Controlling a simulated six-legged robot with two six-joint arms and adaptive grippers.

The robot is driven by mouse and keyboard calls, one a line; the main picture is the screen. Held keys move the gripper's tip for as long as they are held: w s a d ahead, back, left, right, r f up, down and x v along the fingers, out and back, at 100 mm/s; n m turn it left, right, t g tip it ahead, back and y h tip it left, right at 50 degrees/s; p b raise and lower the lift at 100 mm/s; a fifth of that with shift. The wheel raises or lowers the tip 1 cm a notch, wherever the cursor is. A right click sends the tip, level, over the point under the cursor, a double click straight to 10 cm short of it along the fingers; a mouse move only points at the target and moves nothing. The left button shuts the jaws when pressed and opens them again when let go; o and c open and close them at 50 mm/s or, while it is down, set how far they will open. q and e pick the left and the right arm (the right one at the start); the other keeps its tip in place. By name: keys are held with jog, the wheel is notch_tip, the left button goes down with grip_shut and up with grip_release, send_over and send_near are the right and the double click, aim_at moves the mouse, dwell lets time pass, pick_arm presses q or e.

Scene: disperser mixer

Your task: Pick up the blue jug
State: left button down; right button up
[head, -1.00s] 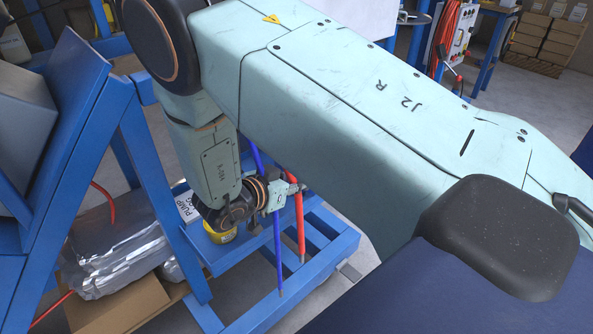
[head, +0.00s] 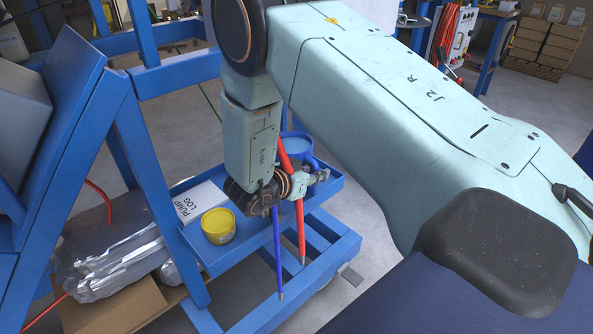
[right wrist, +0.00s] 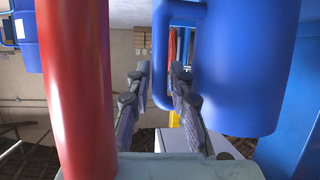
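The blue jug (head: 298,141) stands on the blue trolley's upper shelf, partly hidden behind my right arm and a red rod. Its round body (right wrist: 245,65) fills the right of the right wrist view, with its handle (right wrist: 160,55) to the left of the body. My right gripper (head: 318,178) is at the jug's handle side in the head view. In the wrist view its two fingers (right wrist: 158,88) are apart, with the handle's outer bar ahead between them. I cannot tell whether they touch it. My left gripper is not in view.
A red rod (head: 300,225) and a blue rod (head: 278,255) stand close to my right gripper. The red rod (right wrist: 75,80) looms at the wrist view's left. A yellow tub (head: 218,227) and a pump log (head: 198,202) lie on the shelf (head: 243,238).

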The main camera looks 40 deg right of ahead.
jog(key=shift+d+f, duration=0.1)
jog(key=shift+d, duration=0.1)
grip_shut()
jog(key=shift+a, duration=0.1)
jog(key=shift+w, duration=0.1)
jog(key=shift+r, duration=0.25)
